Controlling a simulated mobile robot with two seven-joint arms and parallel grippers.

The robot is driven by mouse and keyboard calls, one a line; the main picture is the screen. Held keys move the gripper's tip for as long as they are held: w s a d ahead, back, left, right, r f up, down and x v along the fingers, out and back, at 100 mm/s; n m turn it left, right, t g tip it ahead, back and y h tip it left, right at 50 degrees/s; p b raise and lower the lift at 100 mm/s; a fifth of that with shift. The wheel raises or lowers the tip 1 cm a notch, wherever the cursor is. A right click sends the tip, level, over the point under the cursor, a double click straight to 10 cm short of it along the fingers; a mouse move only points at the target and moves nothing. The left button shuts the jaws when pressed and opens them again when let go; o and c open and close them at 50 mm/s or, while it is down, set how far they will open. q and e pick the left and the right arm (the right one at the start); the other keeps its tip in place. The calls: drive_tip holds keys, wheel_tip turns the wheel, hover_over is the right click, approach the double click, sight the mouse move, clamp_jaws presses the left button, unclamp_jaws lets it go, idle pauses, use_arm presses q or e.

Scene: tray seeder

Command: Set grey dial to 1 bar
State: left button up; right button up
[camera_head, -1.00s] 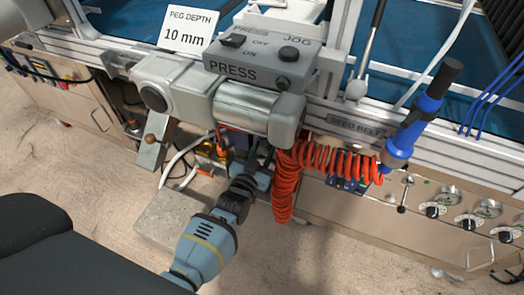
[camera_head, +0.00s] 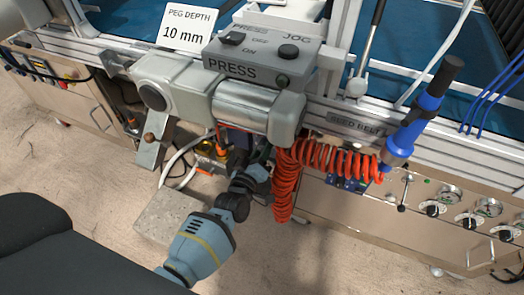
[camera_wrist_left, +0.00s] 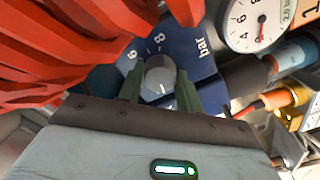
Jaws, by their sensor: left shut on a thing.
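The grey dial (camera_wrist_left: 160,74) sits on a blue plate (camera_wrist_left: 190,62) marked "bar", with the figures 6 and 8 readable beside it in the left wrist view. A small white mark shows on the dial's near side; my fingers hide part of the scale. My left gripper (camera_wrist_left: 161,88) is shut on the dial, one green finger on each side. In the head view the left gripper (camera_head: 262,158) reaches under the press, where the dial is hidden from sight. My right gripper is in neither view.
An orange coiled hose (camera_head: 290,180) hangs close beside the left gripper and fills the wrist view's upper left. A round white gauge (camera_wrist_left: 250,20) is at the upper right there. The grey press housing (camera_head: 235,95) overhangs the hand. A concrete block (camera_head: 165,215) stands below.

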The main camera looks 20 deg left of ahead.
use_arm(q)
drive_tip(key=shift+n, duration=1.1)
drive_tip(key=o, duration=1)
drive_tip(key=s+p, duration=0.1)
drive_tip(key=s, duration=0.6)
drive_tip(key=shift+s+a, duration=0.15)
drive_tip(key=shift+s, duration=0.25)
